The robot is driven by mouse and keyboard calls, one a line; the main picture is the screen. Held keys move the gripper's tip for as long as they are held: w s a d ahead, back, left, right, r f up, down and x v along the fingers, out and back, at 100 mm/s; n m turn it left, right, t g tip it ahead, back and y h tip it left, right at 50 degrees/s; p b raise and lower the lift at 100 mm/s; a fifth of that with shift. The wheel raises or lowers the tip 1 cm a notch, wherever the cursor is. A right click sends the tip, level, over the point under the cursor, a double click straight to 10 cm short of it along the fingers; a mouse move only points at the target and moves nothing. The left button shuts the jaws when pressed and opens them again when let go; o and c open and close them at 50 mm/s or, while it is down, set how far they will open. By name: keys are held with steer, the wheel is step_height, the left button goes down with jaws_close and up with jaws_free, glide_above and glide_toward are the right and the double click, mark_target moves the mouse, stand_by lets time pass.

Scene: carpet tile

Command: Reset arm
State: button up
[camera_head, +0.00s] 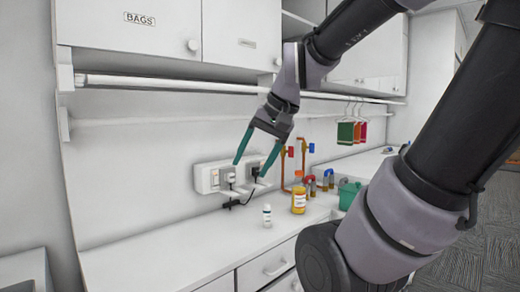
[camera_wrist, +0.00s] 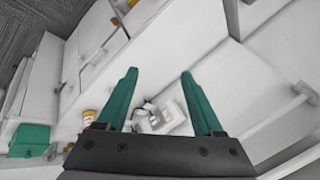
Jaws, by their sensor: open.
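My gripper (camera_head: 256,156) is raised in front of the white wall in the head view, with its two green fingers pointing down and spread apart. In the wrist view my gripper (camera_wrist: 158,88) is open, and nothing shows held between its fingers. A white socket panel (camera_head: 208,178) with plugs and a black cord is on the wall behind the fingers. The panel also shows beyond the fingers in the wrist view (camera_wrist: 178,112). Contact between the fingers and the plugs cannot be made out.
A small white bottle (camera_head: 267,216) and an orange bottle (camera_head: 299,198) stand on the white counter (camera_head: 190,250). A green container (camera_head: 349,194) is further right. Copper pipes (camera_head: 304,158) run up the wall. A rail (camera_head: 180,84) crosses below the cabinets (camera_head: 240,35). The counter's left part is clear.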

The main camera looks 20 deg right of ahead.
steer(key=r, duration=0.1)
steer(key=d+t, duration=0.1)
steer(key=r+t+h, duration=0.1)
steer(key=shift+s+d+r+n, duration=0.2)
steer(key=shift+d+r+n, duration=0.1)
steer(key=shift+n, duration=0.1)
